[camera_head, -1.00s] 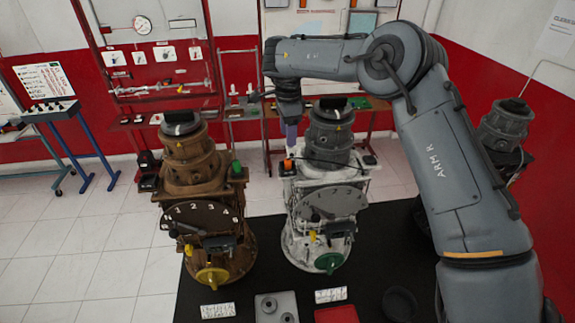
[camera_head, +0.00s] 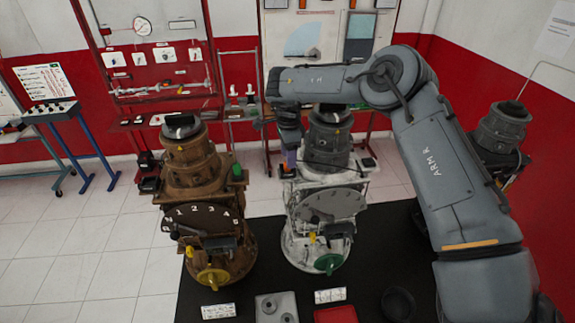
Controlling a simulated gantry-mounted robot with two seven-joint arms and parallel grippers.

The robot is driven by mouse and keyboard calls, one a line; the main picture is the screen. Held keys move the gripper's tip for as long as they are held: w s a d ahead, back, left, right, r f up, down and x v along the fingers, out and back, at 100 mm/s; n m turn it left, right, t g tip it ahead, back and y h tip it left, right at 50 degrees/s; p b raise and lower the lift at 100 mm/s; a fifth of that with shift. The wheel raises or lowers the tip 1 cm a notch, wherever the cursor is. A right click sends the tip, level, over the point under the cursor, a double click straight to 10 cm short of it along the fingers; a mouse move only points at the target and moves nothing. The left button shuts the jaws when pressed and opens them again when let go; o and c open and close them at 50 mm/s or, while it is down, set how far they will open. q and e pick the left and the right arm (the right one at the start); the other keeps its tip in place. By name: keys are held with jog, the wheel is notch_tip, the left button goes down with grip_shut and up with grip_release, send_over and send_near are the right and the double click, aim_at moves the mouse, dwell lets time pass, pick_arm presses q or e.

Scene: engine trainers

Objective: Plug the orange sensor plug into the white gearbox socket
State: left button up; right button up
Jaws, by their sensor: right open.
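The white gearbox (camera_head: 299,232) stands upright in the middle, with a dark grey upper housing, a grey dial and a green handwheel. A small orange part (camera_head: 283,165), which looks like the orange sensor plug, shows at the gearbox's upper left edge, partly hidden by my gripper. My right gripper (camera_head: 290,163) points down over that corner, its jaws open around or just beside the orange part; I cannot tell which. The socket cannot be made out. My left gripper is not in view.
A brown gearbox (camera_head: 205,182) with a green part and a yellow handwheel stands close on the left. On the black mat (camera_head: 372,262) are a grey tray (camera_head: 276,300), a red tray (camera_head: 336,315) and a dark round bowl (camera_head: 399,303). Another grey housing (camera_head: 502,130) stands at right.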

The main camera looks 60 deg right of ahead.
jog(key=shift+f, duration=1.15)
grip_shut()
jog(key=shift+r, duration=0.1)
